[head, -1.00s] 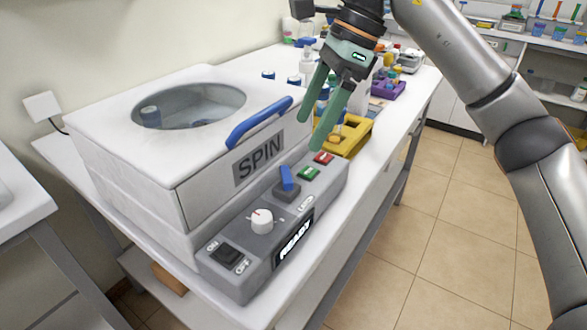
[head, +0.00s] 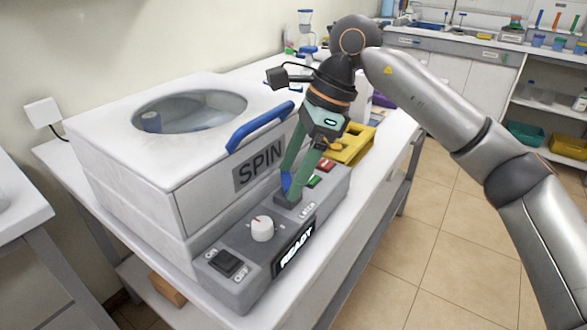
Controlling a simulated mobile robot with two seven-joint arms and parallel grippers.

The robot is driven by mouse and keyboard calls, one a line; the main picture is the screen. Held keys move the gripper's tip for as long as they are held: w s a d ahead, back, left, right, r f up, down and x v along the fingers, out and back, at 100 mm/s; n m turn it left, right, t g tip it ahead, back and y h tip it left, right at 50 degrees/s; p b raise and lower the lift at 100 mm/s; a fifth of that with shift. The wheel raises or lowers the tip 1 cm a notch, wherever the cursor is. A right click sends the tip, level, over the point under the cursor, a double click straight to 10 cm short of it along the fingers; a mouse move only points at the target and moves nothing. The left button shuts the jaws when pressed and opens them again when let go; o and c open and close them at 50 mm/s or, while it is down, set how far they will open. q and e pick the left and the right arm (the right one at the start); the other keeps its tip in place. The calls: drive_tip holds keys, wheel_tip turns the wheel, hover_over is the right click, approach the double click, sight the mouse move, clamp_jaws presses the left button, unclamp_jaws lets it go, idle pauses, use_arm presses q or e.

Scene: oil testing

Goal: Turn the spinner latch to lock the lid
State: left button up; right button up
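The blue spinner latch (head: 286,183) is a small lever on a dark square base, marked LATCH, on the spinner's grey control panel (head: 240,285). My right gripper (head: 290,188) has green fingers and is down at the latch. Its fingers are apart, with the blue lever partly hidden at their tips; whether they touch it is unclear. The white lid (head: 110,120), with a round window and a blue handle (head: 258,126), lies closed on the spinner body (head: 205,200) marked SPIN. My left gripper is not in view.
The panel also has a white knob (head: 262,229), a black ON/OFF switch (head: 225,262), a lit READY display (head: 294,250), and green (head: 314,181) and red (head: 326,165) buttons near my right gripper. A yellow rack (head: 352,145) stands behind the panel.

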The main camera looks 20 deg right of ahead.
drive_tip(key=c, duration=1.1)
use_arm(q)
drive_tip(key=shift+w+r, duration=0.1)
use_arm(e)
drive_tip(key=m+t, duration=0.1)
drive_tip(key=m, duration=0.2)
drive_tip(key=shift+s+m+b, duration=0.15)
drive_tip(key=shift+m+b, duration=0.15)
drive_tip(key=shift+b, duration=0.05)
drive_tip(key=shift+s+a+m+t+h, duration=0.1)
drive_tip(key=shift+m+t+h, duration=0.2)
drive_tip(key=shift+m+t, duration=0.35)
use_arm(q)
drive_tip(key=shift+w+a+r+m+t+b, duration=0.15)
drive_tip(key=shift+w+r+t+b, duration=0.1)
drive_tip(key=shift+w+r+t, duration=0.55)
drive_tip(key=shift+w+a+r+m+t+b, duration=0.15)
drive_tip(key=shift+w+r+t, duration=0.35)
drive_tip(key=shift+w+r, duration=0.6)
use_arm(e)
drive_tip(key=shift+a+m+t+h, duration=0.1)
drive_tip(key=shift+m+t+h, duration=0.35)
drive_tip(key=shift+m, duration=1.6)
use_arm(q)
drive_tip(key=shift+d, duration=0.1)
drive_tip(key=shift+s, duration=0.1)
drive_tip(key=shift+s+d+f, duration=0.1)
use_arm(e)
drive_tip(key=o, duration=1.4)
drive_tip(key=shift+c, duration=0.2)
